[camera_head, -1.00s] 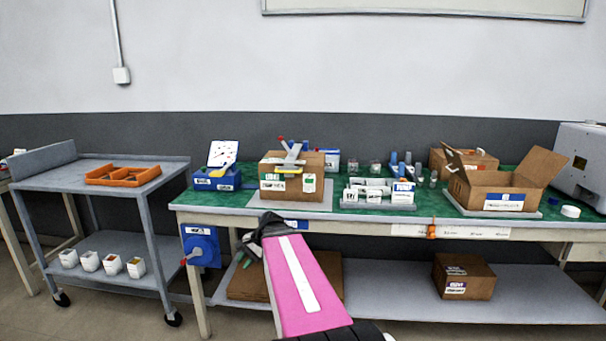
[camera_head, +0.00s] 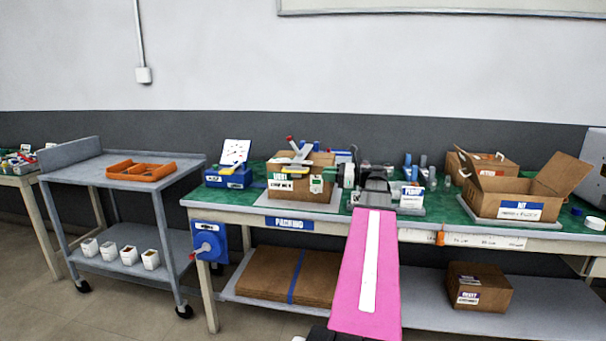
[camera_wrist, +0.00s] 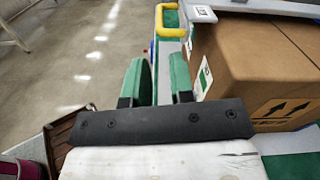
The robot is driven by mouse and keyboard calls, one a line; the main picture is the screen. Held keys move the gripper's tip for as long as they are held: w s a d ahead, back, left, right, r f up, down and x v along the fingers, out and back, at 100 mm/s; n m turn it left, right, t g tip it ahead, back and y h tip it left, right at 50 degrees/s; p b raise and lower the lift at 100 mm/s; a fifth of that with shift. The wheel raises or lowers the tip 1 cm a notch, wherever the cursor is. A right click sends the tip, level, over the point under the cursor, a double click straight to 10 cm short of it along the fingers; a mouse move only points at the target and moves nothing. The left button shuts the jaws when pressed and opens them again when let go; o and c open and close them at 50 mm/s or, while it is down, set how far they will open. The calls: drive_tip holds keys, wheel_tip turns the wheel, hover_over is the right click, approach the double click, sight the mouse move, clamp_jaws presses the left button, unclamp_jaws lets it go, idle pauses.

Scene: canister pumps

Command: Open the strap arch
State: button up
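The strap arch (camera_head: 303,157) appears as a pale grey bar assembly lying over the top of a brown carton (camera_head: 290,184) at the left-middle of the green bench. Its yellow handle (camera_head: 291,163) shows near the carton's front top; a yellow loop handle (camera_wrist: 161,18) also shows at the top of the wrist view. My gripper (camera_head: 340,172) is beside the carton's right side in the head view. In the wrist view, its green fingers (camera_wrist: 160,82) stand apart with nothing between them, and the handle lies beyond the fingertips. The arch's far side is hidden.
A blue box with an upright white card (camera_head: 228,176) stands left of the carton. White and blue items (camera_head: 411,197) and an open carton (camera_head: 520,199) stand to the right. A grey cart (camera_head: 110,175) with an orange tray is left of the bench.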

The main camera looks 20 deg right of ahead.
sight(300, 172)
drive_tip(key=x, duration=1)
drive_tip(key=shift+w+a, duration=0.2)
drive_tip(key=shift+a, duration=0.05)
clamp_jaws()
